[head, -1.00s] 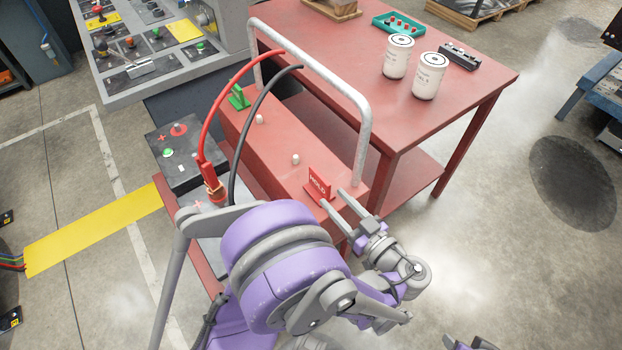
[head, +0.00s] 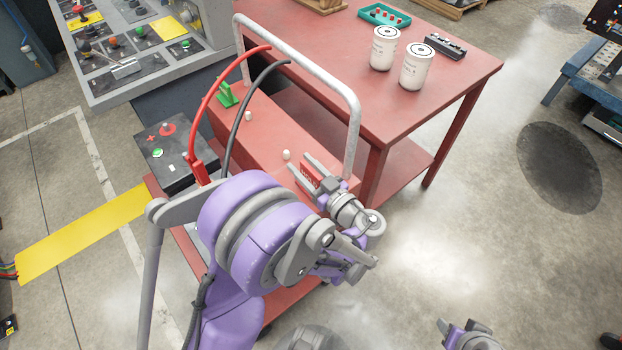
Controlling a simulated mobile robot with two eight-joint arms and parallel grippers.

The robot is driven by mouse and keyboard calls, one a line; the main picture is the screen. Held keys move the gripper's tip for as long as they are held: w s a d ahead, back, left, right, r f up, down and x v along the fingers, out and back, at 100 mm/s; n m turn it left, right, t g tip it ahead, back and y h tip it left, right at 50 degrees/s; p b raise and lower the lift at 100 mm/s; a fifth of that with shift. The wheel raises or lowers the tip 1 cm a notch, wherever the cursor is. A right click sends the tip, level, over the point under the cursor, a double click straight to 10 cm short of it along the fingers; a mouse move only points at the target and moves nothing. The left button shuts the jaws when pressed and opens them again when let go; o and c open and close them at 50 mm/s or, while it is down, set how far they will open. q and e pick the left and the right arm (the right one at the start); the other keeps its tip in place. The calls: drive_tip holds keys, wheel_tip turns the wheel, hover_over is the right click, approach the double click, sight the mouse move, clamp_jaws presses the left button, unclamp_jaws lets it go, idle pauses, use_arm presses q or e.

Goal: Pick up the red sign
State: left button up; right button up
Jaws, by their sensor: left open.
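The red sign (head: 308,178) stands on the red top of the cart (head: 268,132), near the cart's front right end. My left gripper (head: 302,169) is open, with one finger on each side of the sign in the head view. I cannot tell whether the fingers touch it. The sign's lettering is mostly hidden by the gripper.
A grey rail (head: 352,120) rises beside the sign. Red and black cables (head: 205,110) arch over the cart's left side. A green sign (head: 227,95) stands further back. Two white canisters (head: 383,48) stand on the red table (head: 450,75).

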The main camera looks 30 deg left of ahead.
use_arm(q)
clamp_jaws()
idle(0.5)
wheel_tip(320, 180, up, 10)
drive_tip(key=shift+p, duration=0.95)
